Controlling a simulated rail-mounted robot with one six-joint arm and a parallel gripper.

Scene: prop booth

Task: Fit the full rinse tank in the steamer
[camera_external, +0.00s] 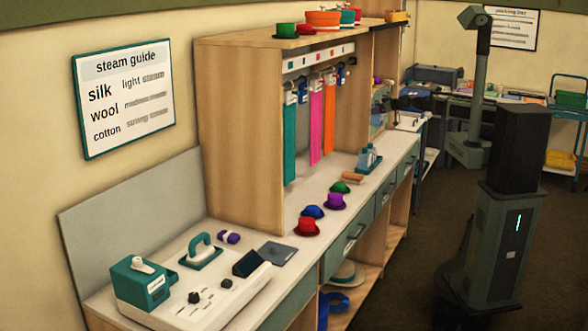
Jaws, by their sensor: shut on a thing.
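The steamer (225,300) stands at the near left end of the counter, a white base with dark knobs, a dark panel and a teal iron (201,252) on top. A teal box with a white handle and label (140,283) sits at its left end; I cannot tell whether it is a tank. Blue bottle-like containers (369,159) stand farther along the counter; I cannot tell whether one is the rinse tank.
Small red (306,227), blue, purple and green hats line the counter's front edge. A dark flat plate (278,254) lies right of the steamer. A wooden cabinet (240,140) with hanging ribbons rises behind. The floor (395,260) between counter and my base is clear.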

